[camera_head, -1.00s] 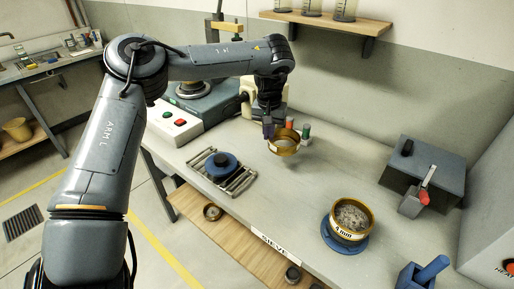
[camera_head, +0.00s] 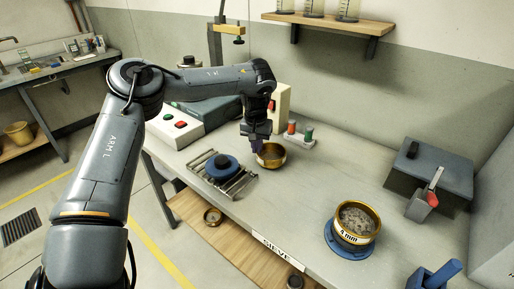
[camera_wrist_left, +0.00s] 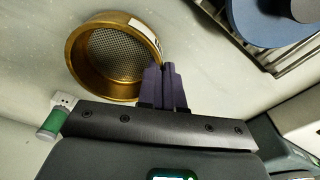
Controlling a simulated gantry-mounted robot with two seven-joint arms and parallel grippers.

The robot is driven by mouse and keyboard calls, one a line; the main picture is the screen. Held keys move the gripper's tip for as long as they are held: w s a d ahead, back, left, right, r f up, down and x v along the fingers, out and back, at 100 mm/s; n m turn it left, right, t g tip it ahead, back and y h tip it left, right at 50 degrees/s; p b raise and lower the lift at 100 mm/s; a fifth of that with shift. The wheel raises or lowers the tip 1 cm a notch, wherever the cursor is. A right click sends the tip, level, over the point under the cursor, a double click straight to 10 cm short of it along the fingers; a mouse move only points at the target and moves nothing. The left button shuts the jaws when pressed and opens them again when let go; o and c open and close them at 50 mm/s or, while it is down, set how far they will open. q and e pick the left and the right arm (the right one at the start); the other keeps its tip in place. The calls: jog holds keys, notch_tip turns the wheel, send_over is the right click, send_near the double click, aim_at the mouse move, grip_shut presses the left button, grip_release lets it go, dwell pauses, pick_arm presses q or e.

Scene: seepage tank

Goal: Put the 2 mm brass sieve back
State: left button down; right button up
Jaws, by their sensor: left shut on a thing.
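The brass sieve (camera_head: 271,160) has an empty mesh floor and a white label that I cannot read. It also shows in the left wrist view (camera_wrist_left: 82,62). My left gripper (camera_head: 257,153) is shut on the sieve's rim, and its dark fingers (camera_wrist_left: 164,82) close at the label side in the left wrist view. I cannot tell whether the sieve touches the bench. Another brass sieve marked 4 mm (camera_head: 352,235), holding grey gravel, sits on a blue round base (camera_head: 343,248) at the right. My right gripper is not in view.
A blue round piece (camera_head: 221,166) sits on a metal-barred rack (camera_head: 240,182) left of the held sieve. Red and green-capped items (camera_head: 308,134) stand behind it. A grey box with a scoop (camera_head: 430,168) is at the right. The middle of the bench (camera_head: 300,205) is clear.

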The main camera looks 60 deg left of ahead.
pick_arm(q)
jog(key=shift+f, duration=0.1)
jog(key=c, duration=1.3)
grip_release()
jog(key=shift+r, duration=0.4)
notch_tip(320, 180, up, 12)
jog(key=p, duration=0.3)
jog(key=shift+s+d+f+p, duration=0.25)
jog(key=shift+s+d+p, duration=0.05)
jog(key=shift+s+d, duration=0.1)
